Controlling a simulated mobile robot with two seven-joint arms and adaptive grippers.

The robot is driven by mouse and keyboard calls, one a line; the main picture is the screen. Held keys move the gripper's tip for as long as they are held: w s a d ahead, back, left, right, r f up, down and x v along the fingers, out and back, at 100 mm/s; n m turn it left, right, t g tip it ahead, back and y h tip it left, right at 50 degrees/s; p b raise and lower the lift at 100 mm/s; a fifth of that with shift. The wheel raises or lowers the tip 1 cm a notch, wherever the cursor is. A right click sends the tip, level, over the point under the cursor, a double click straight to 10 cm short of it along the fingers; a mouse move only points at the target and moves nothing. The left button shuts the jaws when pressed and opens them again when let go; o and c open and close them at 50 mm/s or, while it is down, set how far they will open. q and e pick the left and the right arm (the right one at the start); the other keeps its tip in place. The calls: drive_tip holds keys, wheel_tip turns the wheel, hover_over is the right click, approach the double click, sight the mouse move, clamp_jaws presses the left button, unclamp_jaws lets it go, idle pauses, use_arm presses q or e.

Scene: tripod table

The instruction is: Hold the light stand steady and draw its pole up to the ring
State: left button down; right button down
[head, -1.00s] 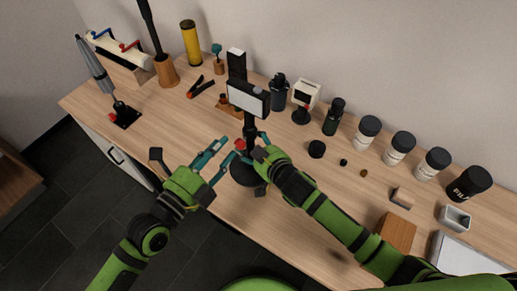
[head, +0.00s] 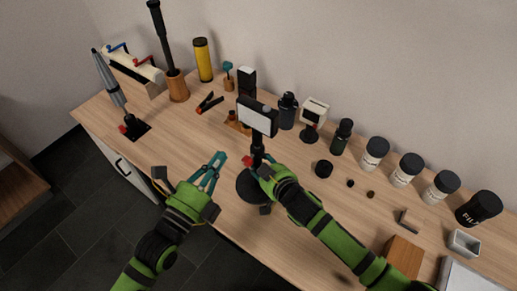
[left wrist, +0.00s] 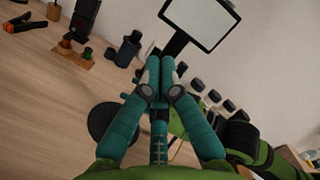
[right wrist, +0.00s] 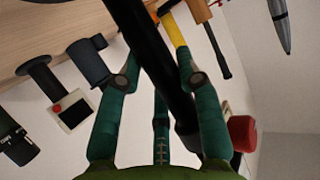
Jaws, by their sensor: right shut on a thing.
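The light stand has a white rectangular light panel (head: 257,117) on a black pole (head: 257,150), rising from a round dark base (head: 251,187) on the table. My right gripper (head: 261,168) is shut on the pole low down, beside a red knob (head: 248,162). In the right wrist view the pole (right wrist: 152,50) runs slantwise between the fingers. My left gripper (head: 221,155) is empty, left of the stand and clear of it. Its fingertips meet in the left wrist view (left wrist: 160,62), below the panel (left wrist: 201,18). I cannot make out a ring on the pole.
Behind the stand are a dark bottle (head: 287,111), a small white-headed device (head: 314,112) and a black bottle (head: 342,136). Several lidded jars (head: 407,169) line the right. A yellow cylinder (head: 203,60) and tools stand at the back left. Bare tabletop lies left of the stand.

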sight(257, 143)
use_arm(q)
drive_tip(key=s+d+f+m+h, duration=0.3)
drive_tip(key=m, duration=1.1)
drive_tip(key=x, duration=0.9)
drive_tip(key=shift+d+r, duration=0.25)
drive_tip(key=shift+d, duration=0.15)
drive_tip(key=shift+w, duration=0.1)
